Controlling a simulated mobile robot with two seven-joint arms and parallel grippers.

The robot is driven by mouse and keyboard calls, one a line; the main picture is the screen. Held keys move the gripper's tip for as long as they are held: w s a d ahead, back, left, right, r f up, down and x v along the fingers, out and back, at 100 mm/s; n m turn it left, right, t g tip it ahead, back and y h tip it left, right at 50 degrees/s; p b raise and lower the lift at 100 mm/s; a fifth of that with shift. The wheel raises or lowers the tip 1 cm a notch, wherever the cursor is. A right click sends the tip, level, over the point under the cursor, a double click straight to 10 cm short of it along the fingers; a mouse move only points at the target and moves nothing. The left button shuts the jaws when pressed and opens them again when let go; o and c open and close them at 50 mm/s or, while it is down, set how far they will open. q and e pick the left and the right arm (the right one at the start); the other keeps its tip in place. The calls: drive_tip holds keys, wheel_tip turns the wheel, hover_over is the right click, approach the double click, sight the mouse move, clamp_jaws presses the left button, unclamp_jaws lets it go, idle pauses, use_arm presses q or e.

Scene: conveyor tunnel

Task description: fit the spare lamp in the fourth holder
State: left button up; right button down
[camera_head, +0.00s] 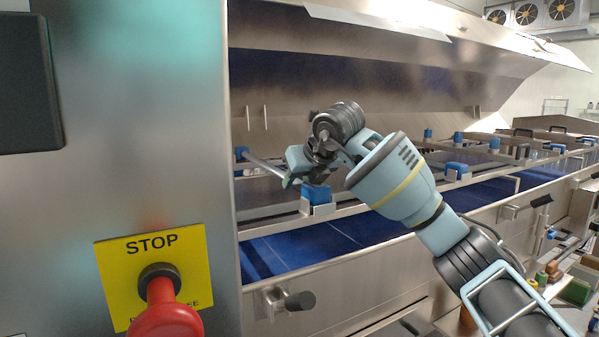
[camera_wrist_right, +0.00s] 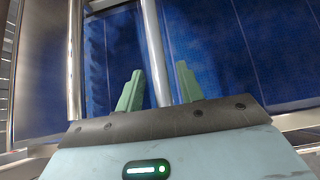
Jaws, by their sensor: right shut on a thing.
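My right gripper (camera_head: 288,180) reaches over the conveyor from the right, its fingers pointing down and left. In the right wrist view its green fingers (camera_wrist_right: 158,92) are on either side of a pale metallic tube, the lamp (camera_wrist_right: 153,45), and are shut on it. In the head view the lamp (camera_head: 264,165) slants from a blue end block (camera_head: 241,153) to the fingers. A blue block in a metal holder (camera_head: 318,194) sits on the near rail just below my wrist. Whether the lamp's ends are seated is hidden. My left gripper is out of view.
Another pale tube (camera_wrist_right: 75,60) runs beside the lamp. The blue belt (camera_head: 320,240) lies below, and a hood (camera_head: 370,70) rises behind. More blue blocks (camera_head: 457,168) line the rails to the right. A cabinet with a red stop button (camera_head: 166,315) fills the left.

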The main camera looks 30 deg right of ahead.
drive_tip(key=shift+f, duration=0.65)
drive_tip(key=c, duration=0.8)
unclamp_jaws()
drive_tip(key=shift+f, duration=0.1)
drive_tip(key=shift+v, duration=4.05)
